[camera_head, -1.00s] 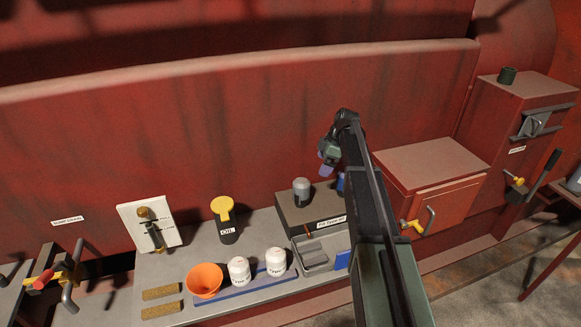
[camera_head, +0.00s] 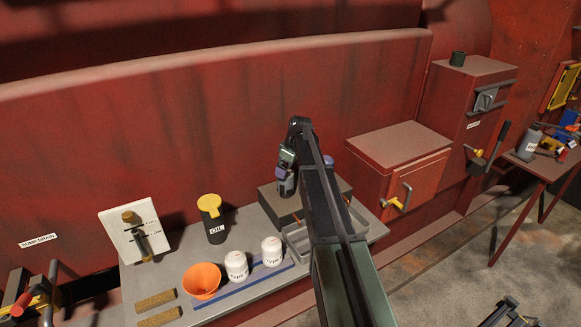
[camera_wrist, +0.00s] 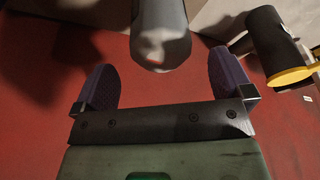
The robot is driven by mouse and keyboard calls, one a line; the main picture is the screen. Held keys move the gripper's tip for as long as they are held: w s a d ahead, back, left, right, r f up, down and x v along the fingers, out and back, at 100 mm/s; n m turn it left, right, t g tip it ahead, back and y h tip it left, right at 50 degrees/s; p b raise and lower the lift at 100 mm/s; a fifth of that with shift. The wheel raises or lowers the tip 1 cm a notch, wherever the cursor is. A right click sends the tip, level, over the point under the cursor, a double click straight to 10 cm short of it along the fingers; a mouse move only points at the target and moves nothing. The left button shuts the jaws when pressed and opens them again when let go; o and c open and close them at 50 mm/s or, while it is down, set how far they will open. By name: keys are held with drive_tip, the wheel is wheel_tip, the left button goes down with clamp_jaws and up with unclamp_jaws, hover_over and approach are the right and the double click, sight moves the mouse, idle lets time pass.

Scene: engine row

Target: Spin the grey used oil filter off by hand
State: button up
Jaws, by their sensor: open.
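The grey used oil filter (camera_wrist: 160,28) is a cylinder at the top middle of the wrist view. Its rounded end lies between the tips of my two purple fingers, with gaps on both sides. My gripper (camera_wrist: 162,60) is open and holds nothing. In the head view my gripper (camera_head: 286,176) is at the dark filter block (camera_head: 268,204), where it largely hides the filter. I cannot tell how far the fingers reach along the filter.
A grey tray (camera_head: 298,240) lies in front of the block. A red box (camera_head: 398,165) stands close on the right.

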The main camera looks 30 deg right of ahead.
sight(286, 182)
drive_tip(key=b+x, duration=0.3)
drive_tip(key=x, duration=0.2)
drive_tip(key=shift+r, duration=0.1)
drive_tip(key=c, duration=1.2)
drive_tip(key=shift+o, duration=0.2)
drive_tip(key=n, duration=0.4)
drive_tip(key=shift+w+g+y, duration=0.1)
drive_tip(key=shift+g+y, duration=0.3)
drive_tip(key=n+g, duration=0.1)
drive_tip(key=n, duration=0.4)
drive_tip(key=shift+r+n+y, duration=0.1)
drive_tip(key=shift+n+y, duration=0.2)
drive_tip(key=shift+n, duration=0.1)
drive_tip(key=n, duration=0.1)
drive_tip(key=n+g, duration=0.1)
drive_tip(key=n, duration=0.3)
drive_tip(key=shift+s+a+g, duration=0.1)
drive_tip(key=shift+s+g, duration=0.15)
drive_tip(key=shift+g, duration=0.15)
drive_tip(key=shift+s+n, duration=0.15)
drive_tip(key=shift+n, duration=1.05)
